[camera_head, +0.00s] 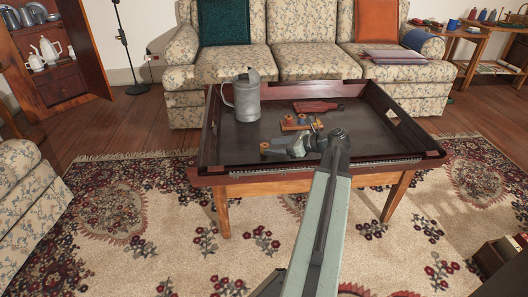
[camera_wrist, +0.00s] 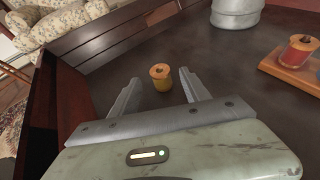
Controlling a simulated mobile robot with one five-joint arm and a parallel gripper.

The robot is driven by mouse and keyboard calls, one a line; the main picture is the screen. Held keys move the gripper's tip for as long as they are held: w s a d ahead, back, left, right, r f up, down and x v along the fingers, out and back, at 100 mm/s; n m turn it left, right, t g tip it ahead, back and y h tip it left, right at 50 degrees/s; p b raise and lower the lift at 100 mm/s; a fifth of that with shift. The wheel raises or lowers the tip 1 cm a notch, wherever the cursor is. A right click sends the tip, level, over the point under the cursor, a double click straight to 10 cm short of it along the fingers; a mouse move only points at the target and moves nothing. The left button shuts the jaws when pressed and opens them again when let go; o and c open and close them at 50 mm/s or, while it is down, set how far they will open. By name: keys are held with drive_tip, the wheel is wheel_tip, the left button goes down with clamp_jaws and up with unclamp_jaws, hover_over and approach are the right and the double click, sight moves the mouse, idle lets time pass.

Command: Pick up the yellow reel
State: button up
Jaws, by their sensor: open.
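The yellow reel (camera_wrist: 162,80) stands upright on the dark tabletop, with a wooden-coloured top and a dark centre hole. In the wrist view it shows between the tips of my gripper (camera_wrist: 160,76), whose two grey fingers are apart, one on either side. No contact with the reel is visible, and the jaws hold nothing. In the head view the reel shows small (camera_head: 264,147) at the left end of my gripper (camera_head: 275,151), low over the near part of the table.
The tray-like table (camera_head: 360,150) has raised dark-red edges. A grey metal tankard (camera_head: 247,100) stands behind the reel. A wooden board with several reels (camera_head: 300,123), including a red reel (camera_wrist: 299,50), lies to the right. A dark-red paddle-shaped board (camera_head: 316,106) lies further back.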

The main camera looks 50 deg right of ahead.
sight(268, 146)
drive_tip(key=x, duration=0.3)
drive_tip(key=shift+b, duration=0.3)
clamp_jaws()
drive_tip(key=shift+r+p, duration=0.5)
drive_tip(key=shift+p, duration=0.1)
wheel_tip(268, 146, up, 3)
drive_tip(key=p, duration=0.3)
drive_tip(key=shift+r, duration=0.15)
drive_tip(key=s+d, duration=0.2)
drive_tip(key=d, duration=0.2)
drive_tip(key=s+d, duration=0.3)
drive_tip(key=d, duration=0.2)
drive_tip(key=s+d+p, duration=0.1)
drive_tip(key=s+d, duration=0.2)
drive_tip(key=d, duration=0.2)
drive_tip(key=shift+r, duration=0.4)
